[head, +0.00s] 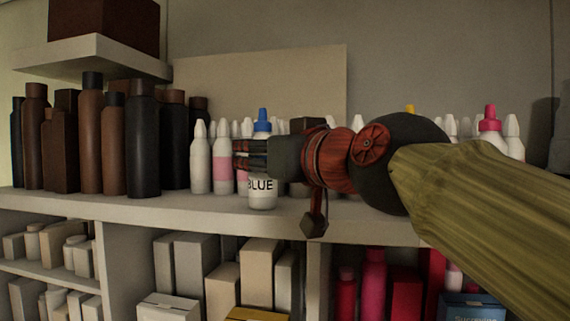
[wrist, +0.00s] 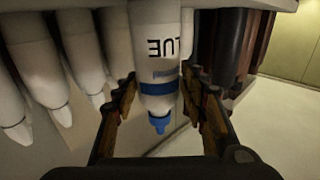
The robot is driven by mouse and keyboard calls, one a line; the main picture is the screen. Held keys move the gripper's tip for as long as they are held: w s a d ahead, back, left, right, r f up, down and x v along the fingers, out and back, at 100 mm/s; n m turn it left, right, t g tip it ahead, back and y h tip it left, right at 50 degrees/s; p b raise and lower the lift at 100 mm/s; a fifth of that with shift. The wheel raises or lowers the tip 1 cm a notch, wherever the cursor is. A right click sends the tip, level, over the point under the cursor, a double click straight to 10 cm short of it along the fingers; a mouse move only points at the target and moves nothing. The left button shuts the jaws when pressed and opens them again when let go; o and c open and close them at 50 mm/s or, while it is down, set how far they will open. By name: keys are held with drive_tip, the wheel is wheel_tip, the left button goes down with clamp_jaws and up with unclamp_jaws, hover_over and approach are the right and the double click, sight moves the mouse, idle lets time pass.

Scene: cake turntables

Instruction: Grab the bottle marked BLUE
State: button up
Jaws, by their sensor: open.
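The bottle marked BLUE (head: 262,192) stands upright on the shelf top, white with a blue cap. My gripper (head: 243,155) crosses in front of its upper body in the head view, hiding part of it. In the wrist view the same bottle (wrist: 157,62) appears upside down, with its label, blue band and blue cap visible. There my gripper (wrist: 162,92) is open, with one finger on each side of the bottle. I cannot tell whether either finger touches it.
White-tipped bottles (head: 200,160) stand close to the left of the BLUE bottle, with dark and brown bottles (head: 142,140) further left. A pink-capped bottle (head: 490,125) stands at the right. The shelf top (head: 170,208) has a clear front strip; boxes fill the compartments below.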

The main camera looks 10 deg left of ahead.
sight(252, 153)
drive_tip(key=p+x, duration=0.1)
drive_tip(key=x, duration=0.3)
drive_tip(key=shift+w+a, duration=0.15)
drive_tip(key=shift+w, duration=0.15)
drive_tip(key=shift+s, duration=0.2)
drive_tip(key=shift+c, duration=0.2)
drive_tip(key=shift+w, duration=0.15)
drive_tip(key=c, duration=1)
clamp_jaws()
